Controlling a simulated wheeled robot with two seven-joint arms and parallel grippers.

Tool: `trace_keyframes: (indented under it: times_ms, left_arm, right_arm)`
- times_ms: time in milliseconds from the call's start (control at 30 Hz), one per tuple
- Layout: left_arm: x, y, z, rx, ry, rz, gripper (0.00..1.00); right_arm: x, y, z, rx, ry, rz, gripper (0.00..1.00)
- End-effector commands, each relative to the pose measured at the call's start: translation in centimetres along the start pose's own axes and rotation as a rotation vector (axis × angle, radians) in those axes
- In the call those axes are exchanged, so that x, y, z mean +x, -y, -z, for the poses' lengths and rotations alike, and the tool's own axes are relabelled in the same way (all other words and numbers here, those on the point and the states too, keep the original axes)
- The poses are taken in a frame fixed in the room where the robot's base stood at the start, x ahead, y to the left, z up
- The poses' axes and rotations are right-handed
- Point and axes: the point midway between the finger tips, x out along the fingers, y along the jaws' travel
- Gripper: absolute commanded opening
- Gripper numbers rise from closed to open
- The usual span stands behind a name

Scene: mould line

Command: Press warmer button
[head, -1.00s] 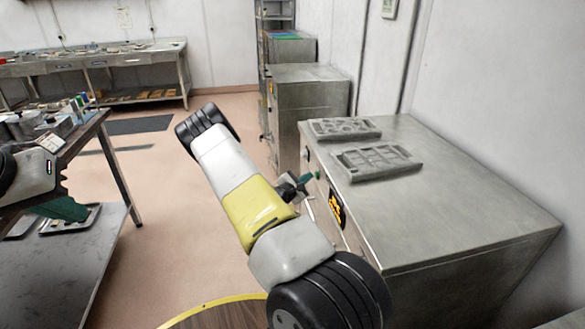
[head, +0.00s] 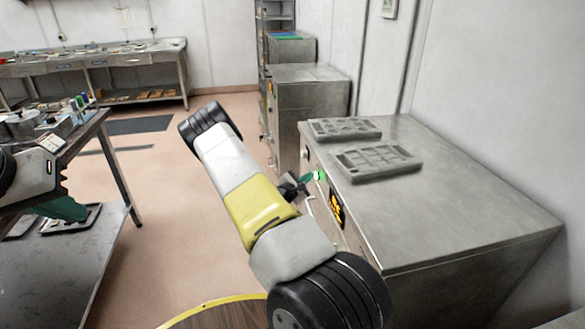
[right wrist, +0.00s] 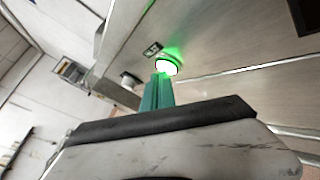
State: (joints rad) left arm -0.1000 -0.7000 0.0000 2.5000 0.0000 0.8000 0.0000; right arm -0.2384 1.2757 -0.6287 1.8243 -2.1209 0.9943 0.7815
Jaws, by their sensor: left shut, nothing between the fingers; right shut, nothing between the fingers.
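The warmer (head: 450,215) is a large steel cabinet on the right in the head view. Its button (head: 318,175) glows bright green on the front face near the top edge. The lit button (right wrist: 167,66) also shows in the right wrist view, beside a small dark label. My right gripper (head: 307,179) is shut and empty, its green fingertips at the button. In the right wrist view the fingertips (right wrist: 160,78) overlap the button's lower edge; I cannot tell whether they touch it. My left gripper (head: 68,210) is shut and empty at the far left, partly cut off.
Two grey moulds (head: 375,162) lie on the warmer's top. A yellow-black warning label (head: 337,209) is on its front. A steel table (head: 75,262) with trays stands at left. More cabinets (head: 310,100) stand behind. The floor between is clear.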

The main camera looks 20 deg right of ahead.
Motion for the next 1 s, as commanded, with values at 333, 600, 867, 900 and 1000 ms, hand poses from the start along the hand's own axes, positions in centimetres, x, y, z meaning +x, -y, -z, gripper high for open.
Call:
trace_keyframes:
  times_ms: [333, 600, 867, 900, 1000]
  left_arm:
    - [0.0, 0.0, 0.0, 0.0, 0.0, 0.0, 0.0]
    - [0.0, 0.0, 0.0, 0.0, 0.0, 0.0, 0.0]
    - [0.0, 0.0, 0.0, 0.0, 0.0, 0.0, 0.0]
    - [0.0, 0.0, 0.0, 0.0, 0.0, 0.0, 0.0]
    - [0.0, 0.0, 0.0, 0.0, 0.0, 0.0, 0.0]
  right_arm:
    - [-0.3, -0.2, 0.2, 0.0, -0.001, -0.001, 0.0]
    - [-2.1, -1.6, 1.6, 0.001, -0.002, -0.003, 0.0]
    - [-3.8, -2.8, 2.8, 0.0, -0.002, -0.002, 0.0]
    - [-4.0, -3.0, 3.0, 0.0, -0.002, -0.002, 0.0]
    - [-4.3, -3.1, 3.2, 0.0, -0.001, -0.001, 0.0]
